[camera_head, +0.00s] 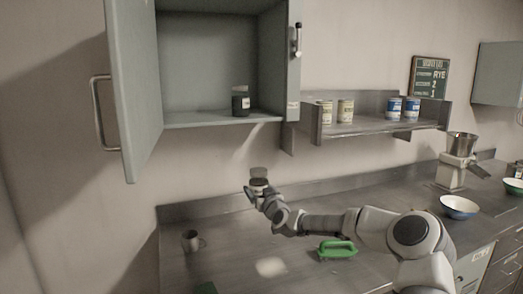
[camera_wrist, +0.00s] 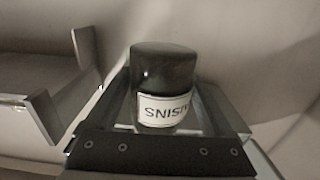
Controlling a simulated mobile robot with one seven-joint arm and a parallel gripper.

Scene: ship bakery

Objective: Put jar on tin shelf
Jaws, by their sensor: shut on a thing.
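My gripper (camera_head: 257,190) is shut on a dark jar (camera_head: 258,174) and holds it up above the counter, below the wall cabinet and left of the tin shelf. In the wrist view the jar (camera_wrist: 164,68) stands between the fingers, with a dark lid and a white label whose letters appear upside down. The tin shelf (camera_head: 365,128) is on the wall at the right and bears several tins, two yellowish and two blue, with bare room between the pairs. A metal shelf end (camera_wrist: 45,112) shows at the left of the wrist view.
The open cabinet (camera_head: 205,120) holds another dark jar (camera_head: 240,102); its door (camera_head: 135,90) swings out at left.

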